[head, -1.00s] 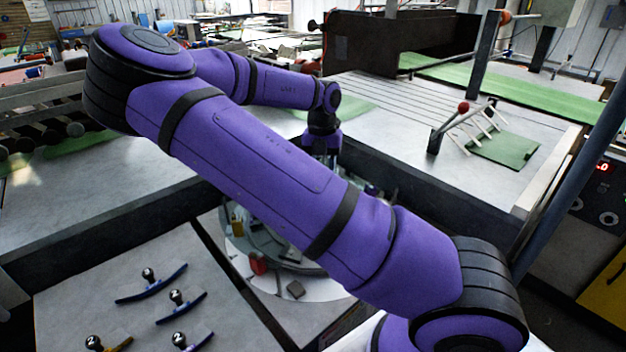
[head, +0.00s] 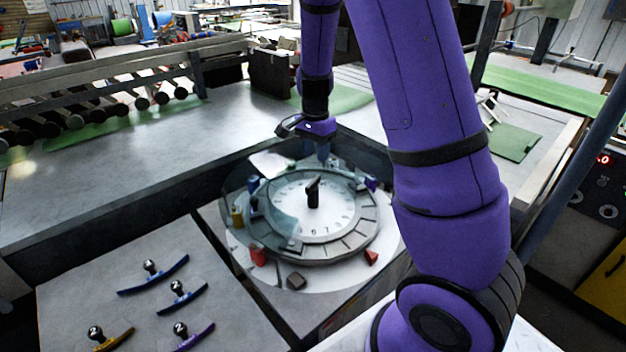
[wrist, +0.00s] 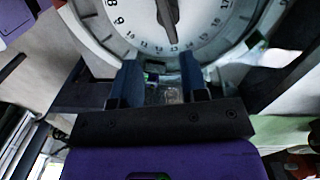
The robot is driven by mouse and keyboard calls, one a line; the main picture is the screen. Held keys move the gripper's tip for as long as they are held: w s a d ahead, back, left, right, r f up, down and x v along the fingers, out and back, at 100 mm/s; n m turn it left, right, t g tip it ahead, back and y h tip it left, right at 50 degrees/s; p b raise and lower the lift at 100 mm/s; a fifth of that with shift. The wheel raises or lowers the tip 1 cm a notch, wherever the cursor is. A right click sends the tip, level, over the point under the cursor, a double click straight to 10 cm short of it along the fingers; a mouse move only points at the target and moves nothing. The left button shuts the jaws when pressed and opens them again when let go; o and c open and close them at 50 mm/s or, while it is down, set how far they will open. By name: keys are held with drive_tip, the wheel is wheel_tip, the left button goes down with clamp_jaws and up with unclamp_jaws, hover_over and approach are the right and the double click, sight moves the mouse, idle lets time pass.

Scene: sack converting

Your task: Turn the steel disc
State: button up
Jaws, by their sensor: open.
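The steel disc (head: 338,248) is a round grey ring cut into segments around a white numbered dial (head: 330,216). A black handle (head: 313,192) stands upright at the dial's middle. A clear curved cover lies over the disc's left part. Small coloured blocks stand around the rim. My gripper (head: 325,157) hangs above the far edge of the disc. In the wrist view my gripper (wrist: 160,80) shows two blue fingers apart, with nothing held between them. The dial (wrist: 200,22) and the black handle (wrist: 167,18) lie beyond the fingertips.
Several curved blue, purple and yellow handled pieces lie on the grey panel (head: 90,290) at the lower left. A dark raised edge runs behind the disc.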

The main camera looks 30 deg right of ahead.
sight(313, 181)
drive_tip(key=f, duration=0.3)
drive_tip(key=f+n, duration=0.1)
drive_tip(key=f, duration=0.2)
drive_tip(key=f+n, duration=0.1)
drive_tip(key=f, duration=0.2)
drive_tip(key=shift+w+a+f+t, duration=0.15)
drive_tip(key=shift+w+f+t, duration=0.15)
drive_tip(key=shift+f, duration=0.05)
clamp_jaws()
